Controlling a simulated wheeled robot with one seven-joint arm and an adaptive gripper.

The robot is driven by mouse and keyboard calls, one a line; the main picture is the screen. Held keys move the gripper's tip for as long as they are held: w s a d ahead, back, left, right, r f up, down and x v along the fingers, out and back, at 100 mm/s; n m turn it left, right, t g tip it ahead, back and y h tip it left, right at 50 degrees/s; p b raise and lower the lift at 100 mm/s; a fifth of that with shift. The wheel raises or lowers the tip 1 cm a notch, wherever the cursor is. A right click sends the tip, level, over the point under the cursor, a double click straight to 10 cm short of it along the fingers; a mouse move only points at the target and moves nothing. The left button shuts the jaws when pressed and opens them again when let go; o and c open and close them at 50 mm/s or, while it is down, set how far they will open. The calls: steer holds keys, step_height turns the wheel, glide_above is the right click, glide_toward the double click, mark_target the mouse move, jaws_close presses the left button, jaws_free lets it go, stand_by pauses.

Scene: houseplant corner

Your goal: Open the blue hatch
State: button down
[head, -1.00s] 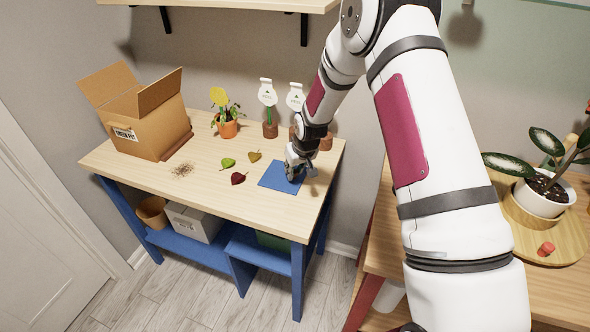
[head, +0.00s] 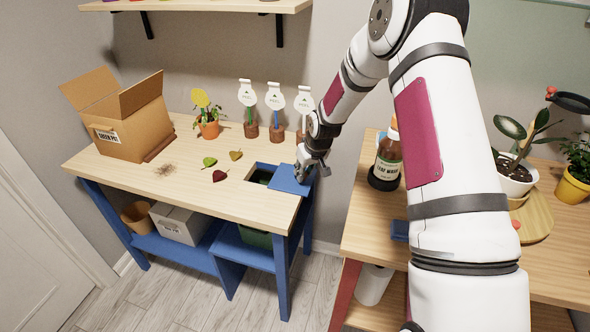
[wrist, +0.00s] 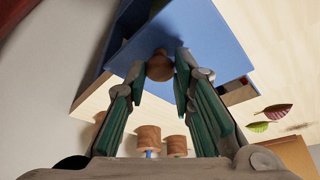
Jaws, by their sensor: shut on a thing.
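The blue hatch (head: 285,179) is a flat panel on the right end of the wooden bench. Something green is down inside. My gripper (head: 308,173) is over the hatch's right part. In the wrist view my gripper (wrist: 158,74) is shut on the hatch's round wooden knob (wrist: 159,64), with a finger on each side. The blue hatch (wrist: 200,38) fills the upper middle there. The knob is hidden in the head view.
Loose leaves (head: 220,175) and a soil patch (head: 165,169) lie left of the opening. A cardboard box (head: 130,120), a potted plant (head: 207,125) and several white-tagged stakes (head: 274,110) stand behind. A second table with a brown bottle (head: 388,160) is to the right, across a gap.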

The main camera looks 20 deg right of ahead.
steer(key=shift+s+d, duration=0.35)
steer(key=shift+d, duration=0.05)
steer(key=c, duration=1.4)
jaws_free()
steer(key=shift+o, duration=0.2)
steer(key=v, duration=1.2)
